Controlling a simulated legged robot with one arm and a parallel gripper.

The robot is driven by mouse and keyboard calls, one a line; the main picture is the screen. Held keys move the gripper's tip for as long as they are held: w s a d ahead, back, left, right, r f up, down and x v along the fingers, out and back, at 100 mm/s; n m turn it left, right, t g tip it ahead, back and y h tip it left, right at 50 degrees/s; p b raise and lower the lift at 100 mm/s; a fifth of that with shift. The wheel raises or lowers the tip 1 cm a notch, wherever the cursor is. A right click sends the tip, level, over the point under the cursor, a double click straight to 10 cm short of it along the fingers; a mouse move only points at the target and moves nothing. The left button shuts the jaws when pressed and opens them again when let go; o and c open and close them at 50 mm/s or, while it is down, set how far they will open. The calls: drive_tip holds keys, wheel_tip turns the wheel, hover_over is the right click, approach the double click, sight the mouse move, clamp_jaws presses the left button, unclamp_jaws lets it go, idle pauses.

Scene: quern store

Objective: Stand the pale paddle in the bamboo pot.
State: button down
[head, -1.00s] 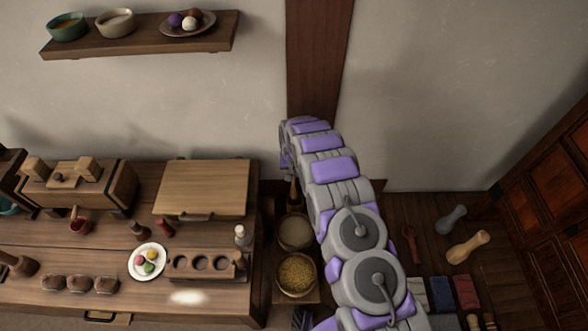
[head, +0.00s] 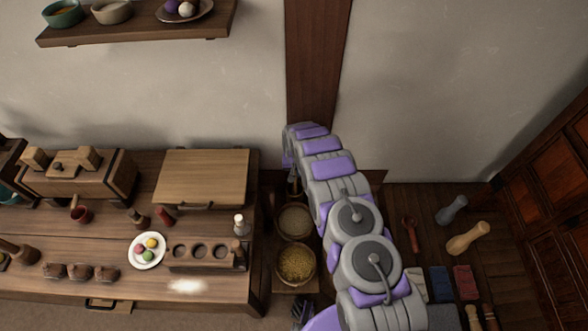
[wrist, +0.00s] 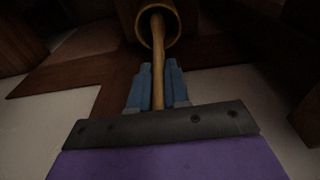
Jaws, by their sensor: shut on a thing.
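My gripper (wrist: 157,88) is shut on the pale paddle (wrist: 158,62), a thin tan stick between its two blue-grey fingers in the wrist view. The paddle runs away from the fingers to the mouth of the bamboo pot (wrist: 175,22), a brown round pot with a yellowish rim. Its far end shows within the ring of the rim; how deep it reaches is hidden. In the head view my gripper (head: 290,165) is small and partly hidden by my arm, above the narrow gap right of the table. The pot is not clear there.
Two bowls of grain (head: 296,264) stand close below my gripper. The wooden table (head: 60,230) on the left holds a plate of coloured balls (head: 147,250), a white-capped bottle (head: 240,224) and a board (head: 202,177). Wooden pestles (head: 467,239) and cloths lie at right.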

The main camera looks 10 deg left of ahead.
drive_tip(key=shift+d+f, duration=0.1)
drive_tip(key=shift+f, duration=0.2)
drive_tip(key=shift+a, duration=0.2)
drive_tip(key=c, duration=1)
unclamp_jaws()
drive_tip(key=shift+d, duration=0.1)
drive_tip(key=r+p, duration=0.1)
drive_tip(key=r, duration=0.4)
drive_tip(key=s+r+p, duration=0.1)
drive_tip(key=r, duration=0.5)
drive_tip(key=r+p, duration=0.1)
drive_tip(key=r, duration=0.5)
drive_tip(key=shift+s+d+p, duration=0.2)
drive_tip(key=shift+s+p, duration=0.15)
drive_tip(key=shift+s, duration=0.05)
drive_tip(key=shift+r, duration=0.1)
